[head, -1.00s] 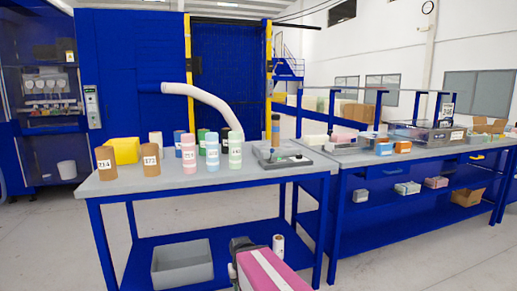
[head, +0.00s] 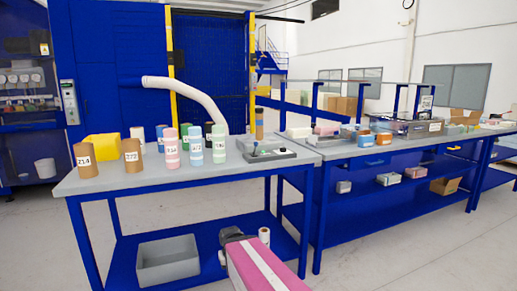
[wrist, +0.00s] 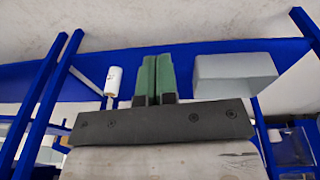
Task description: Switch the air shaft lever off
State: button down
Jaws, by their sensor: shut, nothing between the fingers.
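I cannot pick out an air shaft lever for certain in either view. At the far left of the head view, a blue cabinet holds a row of gauge-like round fittings (head: 18,79); a small grey control box (head: 70,102) is on the blue panel beside it. Any handles there are too small to tell. My gripper (wrist: 157,78) shows in the wrist view with its two green fingers together and nothing between them. It points over the floor and a blue lower shelf, away from the cabinet fittings.
A grey-topped table (head: 130,183) carries labelled cylinders, a yellow block (head: 101,147) and a small grey device (head: 268,150). A second table (head: 360,151) extends right. A grey bin (head: 168,260) and white roll (wrist: 114,81) are on the lower shelf. Open floor shows at the left.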

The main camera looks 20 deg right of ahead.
aim_at(257, 145)
jog(key=w+d+r+n+t+h, duration=0.45)
jog(key=w+d+r+t, duration=0.75)
jog(key=w+d+r, duration=0.45)
jog(key=d+r+n+t+y, duration=0.4)
jog(key=r+n, duration=0.4)
jog(key=d+r+n+t+y, duration=0.5)
jog(key=r+n, duration=0.3)
jog(key=r, duration=0.1)
jog(key=shift+w, duration=0.25)
jog(key=shift+w+r, duration=0.1)
jog(key=x, duration=1.4)
